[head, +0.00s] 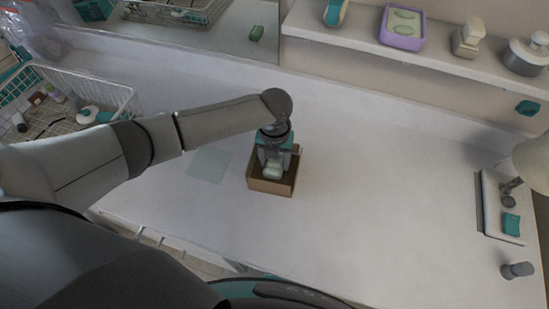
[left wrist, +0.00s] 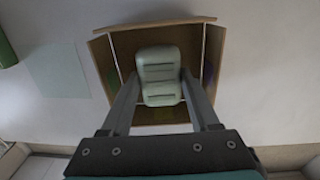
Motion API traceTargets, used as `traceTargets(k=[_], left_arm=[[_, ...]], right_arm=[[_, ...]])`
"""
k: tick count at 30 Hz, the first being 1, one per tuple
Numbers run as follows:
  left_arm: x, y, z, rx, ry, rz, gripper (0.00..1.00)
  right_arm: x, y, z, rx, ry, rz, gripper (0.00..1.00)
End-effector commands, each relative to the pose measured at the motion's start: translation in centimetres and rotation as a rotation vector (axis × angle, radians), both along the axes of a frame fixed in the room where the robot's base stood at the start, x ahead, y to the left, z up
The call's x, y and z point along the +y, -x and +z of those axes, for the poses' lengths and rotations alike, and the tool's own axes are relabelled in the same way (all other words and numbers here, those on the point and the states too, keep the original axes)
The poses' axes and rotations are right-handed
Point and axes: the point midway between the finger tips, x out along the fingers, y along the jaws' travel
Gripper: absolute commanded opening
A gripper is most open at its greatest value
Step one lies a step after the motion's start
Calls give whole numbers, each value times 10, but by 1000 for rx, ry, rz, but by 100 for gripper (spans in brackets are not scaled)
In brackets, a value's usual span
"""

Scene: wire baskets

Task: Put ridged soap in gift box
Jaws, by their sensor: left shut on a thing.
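The ridged soap (left wrist: 160,75) is a pale green, rounded block with grooves across it. My left gripper (left wrist: 158,88) is shut on it, one finger on each side. In the left wrist view the soap shows over the open gift box (left wrist: 112,71), a brown cardboard box. In the head view the gift box (head: 270,187) stands on the white counter, with my left gripper (head: 272,166) and the soap (head: 273,172) pointing down over its opening. I cannot tell whether the soap touches the box floor. My right gripper is not in view.
A pale translucent sheet (head: 209,165) lies left of the box. A wire basket (head: 118,95) with several items stands at far left. A shelf (head: 360,45) with a purple soap tray (head: 402,28) runs along the back. A white tray (head: 492,205) is at right. The counter right of the box is clear.

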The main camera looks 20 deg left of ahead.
Motion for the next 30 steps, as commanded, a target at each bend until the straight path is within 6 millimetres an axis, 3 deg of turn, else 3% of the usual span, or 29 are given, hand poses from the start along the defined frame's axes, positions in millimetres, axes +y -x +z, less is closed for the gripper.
traceTargets(k=[30], left_arm=[[0,0,-8,0,0,0,2]], right_arm=[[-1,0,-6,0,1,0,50]])
